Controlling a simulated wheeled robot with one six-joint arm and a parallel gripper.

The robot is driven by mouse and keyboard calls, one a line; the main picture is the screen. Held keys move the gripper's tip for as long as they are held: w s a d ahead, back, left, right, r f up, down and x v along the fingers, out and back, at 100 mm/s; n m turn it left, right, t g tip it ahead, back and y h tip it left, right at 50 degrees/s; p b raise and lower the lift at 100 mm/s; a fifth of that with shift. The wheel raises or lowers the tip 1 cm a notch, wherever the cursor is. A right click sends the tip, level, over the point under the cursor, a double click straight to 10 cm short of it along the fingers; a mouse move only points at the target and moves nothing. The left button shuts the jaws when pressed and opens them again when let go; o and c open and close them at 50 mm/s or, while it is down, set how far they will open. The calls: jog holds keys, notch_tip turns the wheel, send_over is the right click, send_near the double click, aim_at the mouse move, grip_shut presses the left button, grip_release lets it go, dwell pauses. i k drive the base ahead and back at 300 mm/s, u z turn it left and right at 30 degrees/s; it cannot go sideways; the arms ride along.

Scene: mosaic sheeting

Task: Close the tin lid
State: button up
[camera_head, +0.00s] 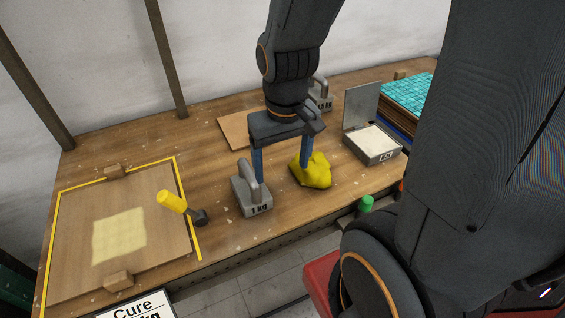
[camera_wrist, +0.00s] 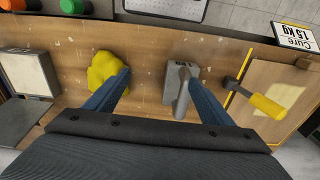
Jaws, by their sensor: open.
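The tin (camera_head: 373,147) stands at the right part of the bench, with pale contents showing inside. Its lid (camera_head: 361,105) is raised upright at the tin's back edge. In the wrist view the tin (camera_wrist: 49,74) is at the left edge, and part of the lid side is cut off or dark. My gripper (camera_head: 281,172) is open, pointing down, left of the tin and apart from it. Its blue fingers stand between a grey 1 kg weight (camera_head: 256,201) and a yellow cloth-like lump (camera_head: 313,172), and nothing is seen held.
Another weight (camera_head: 321,96) stands behind my gripper. A stack of turquoise tile sheets (camera_head: 408,92) is behind the tin. A green-capped item (camera_head: 366,203) is near the front edge.

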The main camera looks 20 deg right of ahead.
aim_at(361, 102)
jog(key=z, duration=0.4)
jog(key=i, duration=0.35)
jog(key=z, duration=0.25)
